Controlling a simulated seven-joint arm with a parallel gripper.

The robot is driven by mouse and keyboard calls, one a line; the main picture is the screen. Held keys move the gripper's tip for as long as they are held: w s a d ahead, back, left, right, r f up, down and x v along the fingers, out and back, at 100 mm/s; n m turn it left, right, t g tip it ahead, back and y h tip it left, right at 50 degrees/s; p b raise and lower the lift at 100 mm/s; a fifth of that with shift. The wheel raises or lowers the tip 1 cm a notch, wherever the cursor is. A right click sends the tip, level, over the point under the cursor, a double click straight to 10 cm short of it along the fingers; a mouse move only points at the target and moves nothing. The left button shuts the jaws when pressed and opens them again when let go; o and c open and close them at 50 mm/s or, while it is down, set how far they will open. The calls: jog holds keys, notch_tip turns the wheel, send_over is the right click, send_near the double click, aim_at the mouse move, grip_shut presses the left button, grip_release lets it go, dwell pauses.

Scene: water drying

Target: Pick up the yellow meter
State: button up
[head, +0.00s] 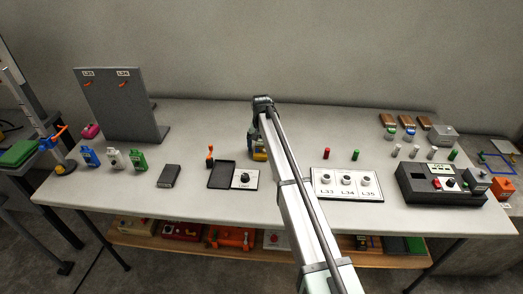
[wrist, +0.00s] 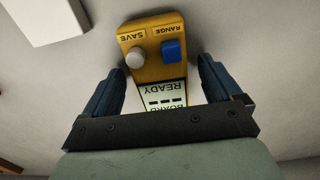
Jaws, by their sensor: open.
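The yellow meter (wrist: 152,38) lies on the table in the wrist view. It has a grey knob, a blue button, the labels SAVE and RANGE, and a white screen reading READY and BOARD. My gripper (wrist: 160,78) is open, with one blue finger on each side of the meter's screen end. I cannot tell whether the fingers touch it. In the head view the yellow meter (head: 259,153) shows only in part behind my arm, near the table's middle. My gripper is largely hidden there by the arm.
The white table (head: 240,212) holds a black tray (head: 221,175) and a knob panel (head: 245,177) left of my arm. A panel with several round sockets (head: 346,195) is to the right. A grey upright board (head: 118,105) stands at the left back. A black box (head: 437,196) is at the right.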

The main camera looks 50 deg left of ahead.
aim_at(262, 147)
jog(key=c, duration=1.4)
notch_tip(262, 147, up, 10)
jog(key=shift+c, duration=0.2)
jog(key=s+d+n, duration=0.1)
jog(key=s+d, duration=0.1)
jog(key=d, duration=0.5)
jog(key=s+d+n, duration=0.1)
jog(key=s+d, duration=0.2)
jog(key=d, duration=0.5)
jog(key=w+d+m, duration=0.3)
jog(key=w+d, duration=0.3)
jog(key=d, duration=1.7)
jog(key=w+d+m, duration=0.4)
jog(key=w+d, duration=0.2)
jog(key=d, duration=1.7)
jog(key=w+d+m, duration=0.4)
jog(key=w+d, duration=0.3)
jog(key=d, duration=1.7)
